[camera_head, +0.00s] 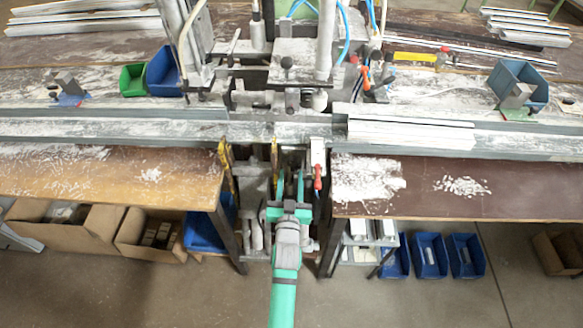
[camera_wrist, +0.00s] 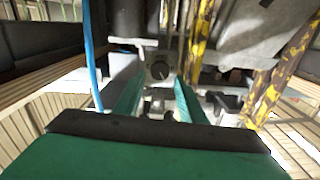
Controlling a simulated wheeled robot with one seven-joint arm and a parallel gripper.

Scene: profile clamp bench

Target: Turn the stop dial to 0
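The stop dial (camera_wrist: 159,70) shows in the wrist view as a round black knob on a small grey plate, straight ahead of my gripper (camera_wrist: 159,88). Its pointer setting and any numbers are too small to read. The two green fingers are apart, one on each side of the dial in the picture, with nothing seen between them. I cannot tell whether they touch it. In the head view my gripper (camera_head: 290,178) points into the gap between the two bench halves. I cannot make out the dial there.
Yellow, worn bars (camera_wrist: 270,95) stand to the right in the wrist view, and a blue hose (camera_wrist: 92,55) runs on the left. A red-handled clamp (camera_head: 318,177) is close to the right of my gripper. White profiles (camera_head: 410,133) lie on the right bench.

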